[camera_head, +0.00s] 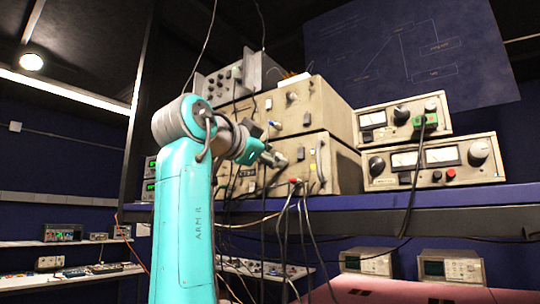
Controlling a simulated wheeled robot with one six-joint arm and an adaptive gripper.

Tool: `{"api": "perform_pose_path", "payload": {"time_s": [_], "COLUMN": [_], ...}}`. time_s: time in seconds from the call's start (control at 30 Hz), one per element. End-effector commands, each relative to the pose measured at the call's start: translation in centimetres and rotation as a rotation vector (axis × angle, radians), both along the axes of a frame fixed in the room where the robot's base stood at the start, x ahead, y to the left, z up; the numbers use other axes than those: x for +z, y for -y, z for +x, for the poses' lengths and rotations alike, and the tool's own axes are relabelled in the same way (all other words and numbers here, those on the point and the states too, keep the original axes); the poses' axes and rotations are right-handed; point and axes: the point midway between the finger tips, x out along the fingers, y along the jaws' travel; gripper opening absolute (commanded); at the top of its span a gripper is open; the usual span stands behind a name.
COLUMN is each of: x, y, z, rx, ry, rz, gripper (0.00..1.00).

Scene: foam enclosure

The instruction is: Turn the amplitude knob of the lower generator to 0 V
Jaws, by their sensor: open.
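Two beige generator boxes are stacked on the blue shelf left of centre. The lower generator (343,167) has a front face with knobs, a small display and plugged cables. My teal arm rises in front of its left side. My gripper (279,160) is open at the lower generator's front, in its upper middle. It is small in view, and I cannot tell whether it touches the panel or is around a knob. I cannot pick out the amplitude knob or read its setting; my gripper and arm hide part of the panel.
The upper generator (335,108) sits directly above. Red and dark cables (303,215) hang from the lower generator's front over the shelf edge (350,203). Two meter units (435,160) are stacked to the right. Oscilloscopes (450,267) stand below the shelf.

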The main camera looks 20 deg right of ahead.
Motion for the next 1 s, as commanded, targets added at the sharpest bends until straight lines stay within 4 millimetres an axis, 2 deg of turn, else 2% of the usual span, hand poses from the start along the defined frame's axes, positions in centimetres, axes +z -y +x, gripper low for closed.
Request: {"api": "perform_pose_path", "payload": {"time_s": [0.03,0.2,0.23,0.63,1.0], "x": [-0.01,-0.01,-0.01,-0.03,0.01], "y": [-0.01,-0.03,-0.02,-0.02,-0.05], "z": [0.0,0.0,0.0,0.0,0.01], "rx": [0.0,0.0,0.0,-0.001,0.0], "ry": [0.0,0.0,0.0,-0.034,-0.242], "rz": [0.0,0.0,0.0,-0.024,-0.175], "gripper": [0.46,0.04,0.0,0.0,0.0]}}
